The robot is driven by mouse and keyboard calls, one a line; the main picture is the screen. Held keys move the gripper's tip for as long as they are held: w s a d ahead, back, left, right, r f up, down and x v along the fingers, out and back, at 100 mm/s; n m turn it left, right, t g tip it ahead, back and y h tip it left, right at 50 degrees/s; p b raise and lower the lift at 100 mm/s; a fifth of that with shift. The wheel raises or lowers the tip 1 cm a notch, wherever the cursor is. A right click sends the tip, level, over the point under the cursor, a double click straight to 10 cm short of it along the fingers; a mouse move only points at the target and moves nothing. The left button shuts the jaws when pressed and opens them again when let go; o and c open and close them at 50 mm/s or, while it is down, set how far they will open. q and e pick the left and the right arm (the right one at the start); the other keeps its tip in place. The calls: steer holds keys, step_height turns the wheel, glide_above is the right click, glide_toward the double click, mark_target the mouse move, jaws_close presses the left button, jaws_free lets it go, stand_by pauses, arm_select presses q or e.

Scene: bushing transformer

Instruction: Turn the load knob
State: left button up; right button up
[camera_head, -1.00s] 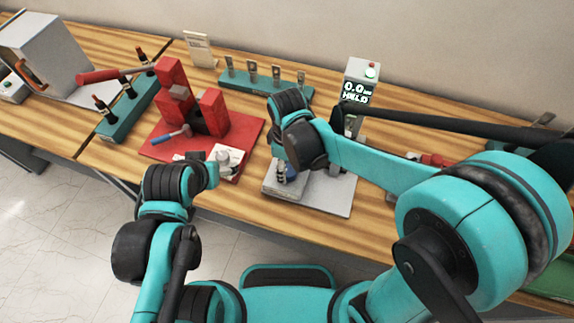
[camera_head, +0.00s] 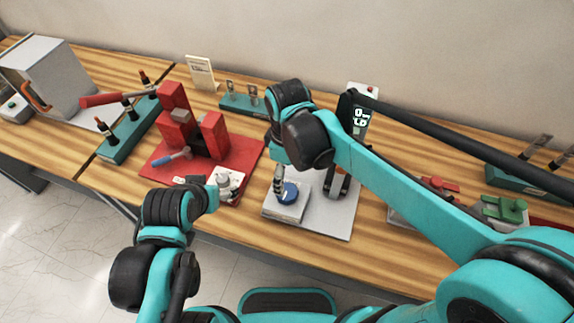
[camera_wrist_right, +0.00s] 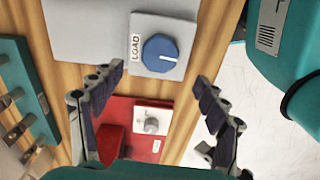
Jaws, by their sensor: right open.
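The load knob (camera_head: 289,192) is a round blue dial with a white mark. It sits on a pale grey box (camera_head: 284,211) on a grey plate (camera_head: 328,224). In the right wrist view the knob (camera_wrist_right: 160,53) shows beside the word LOAD, above the space between my fingertips. My right gripper (camera_wrist_right: 161,75) is open and empty. In the head view its fingers (camera_head: 279,180) hang close to the knob's left side; whether they touch cannot be told. My left arm comes in at the lower left, its end near the red base; its fingers cannot be made out.
A red press (camera_head: 190,120) on a red base (camera_head: 160,165) stands left of the plate. A white unit with a round grey knob (camera_wrist_right: 151,125) sits on that base. A display box (camera_head: 361,118) is behind my right arm. Teal racks stand behind and left.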

step_height(320, 180, up, 4)
steer(key=shift+f, duration=0.15)
stand_by(0.6)
